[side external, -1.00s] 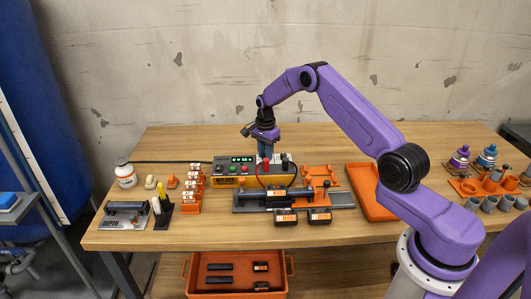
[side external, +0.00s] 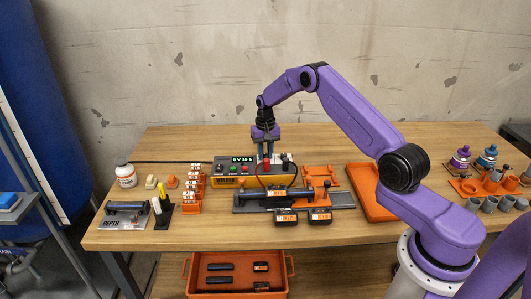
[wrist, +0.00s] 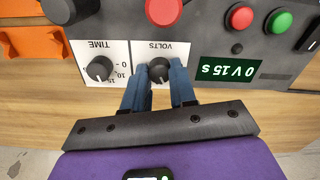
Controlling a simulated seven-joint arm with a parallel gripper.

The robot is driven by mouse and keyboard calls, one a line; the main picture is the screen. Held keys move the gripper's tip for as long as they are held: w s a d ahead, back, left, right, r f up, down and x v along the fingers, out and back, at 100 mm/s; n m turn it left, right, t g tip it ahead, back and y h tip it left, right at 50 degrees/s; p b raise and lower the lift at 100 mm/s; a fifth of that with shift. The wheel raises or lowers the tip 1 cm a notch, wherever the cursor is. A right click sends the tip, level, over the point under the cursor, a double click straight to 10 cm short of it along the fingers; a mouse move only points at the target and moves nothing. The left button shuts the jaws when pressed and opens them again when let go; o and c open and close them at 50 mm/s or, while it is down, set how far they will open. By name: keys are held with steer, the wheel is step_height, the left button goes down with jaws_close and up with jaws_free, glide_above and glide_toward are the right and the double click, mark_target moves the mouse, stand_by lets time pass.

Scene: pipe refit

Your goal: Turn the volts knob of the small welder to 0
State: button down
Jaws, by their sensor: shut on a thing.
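The small welder (side external: 236,181) is an orange and grey box at the back of the bench. Its dark round volts knob (wrist: 159,69) sits on a white plate labelled VOLTS, upside down in the wrist view. My gripper (wrist: 160,74) is shut on the volts knob, with one blue finger on each side. The fingers hide part of the plate and its scale. In the side view my gripper (side external: 266,154) points down at the panel. The green display (wrist: 229,70) reads 0 V 15 s.
The time knob (wrist: 99,69) is beside the volts knob. A red button (wrist: 239,17) and a green button (wrist: 279,20) are near the display. A red plug and cable are close to the gripper. A clamp fixture (side external: 341,198) stands in front of the welder.

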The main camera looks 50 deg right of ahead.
mark_target(265, 155)
steer(key=n, duration=1.2)
steer(key=shift+a+n, duration=0.1)
steer(key=shift+n, duration=0.3)
stand_by(0.3)
steer(key=c, duration=0.9)
jaws_free()
steer(key=shift+r, duration=0.15)
step_height(265, 155, up, 17)
steer(key=shift+r, duration=0.1)
